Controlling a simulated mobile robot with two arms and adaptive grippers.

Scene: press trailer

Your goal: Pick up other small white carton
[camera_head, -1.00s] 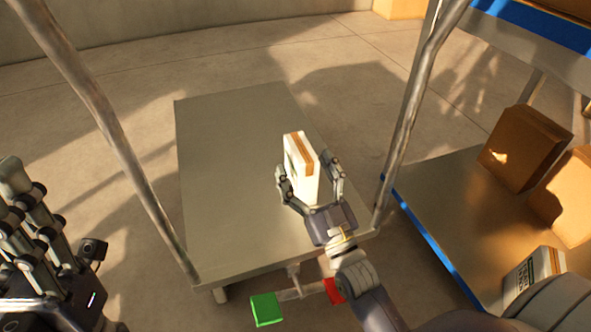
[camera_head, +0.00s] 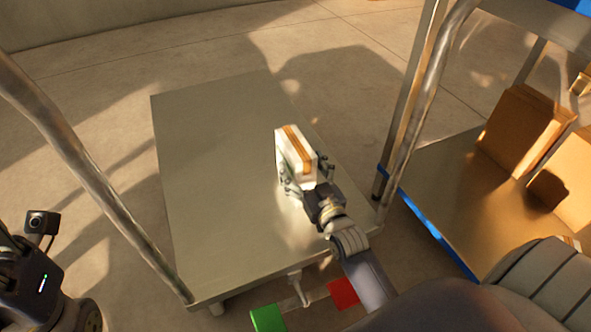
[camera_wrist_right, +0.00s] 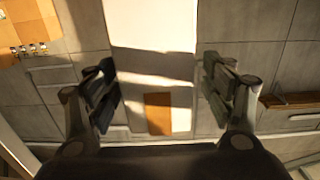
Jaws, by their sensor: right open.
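A small white carton (camera_head: 285,147) with a brown tape stripe stands upright on the grey cart deck (camera_head: 205,190). My right gripper (camera_head: 306,174) is at its near end, with a finger on either side. In the right wrist view a white surface with a brown patch, apparently this carton (camera_wrist_right: 150,40), lies between the spread fingers of the gripper (camera_wrist_right: 165,88). A gap shows beside each finger there. A sliver of another white carton (camera_head: 572,242) shows on the right shelf, mostly hidden by my arm. My left arm is at the lower left, its fingers out of frame.
Metal posts (camera_head: 85,165) rise at the cart's left and right sides. A blue-edged shelf (camera_head: 445,205) at the right holds brown boxes (camera_head: 525,130). Green (camera_head: 268,318) and red (camera_head: 343,292) pedals stick out at the cart's near end. The deck's left half is clear.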

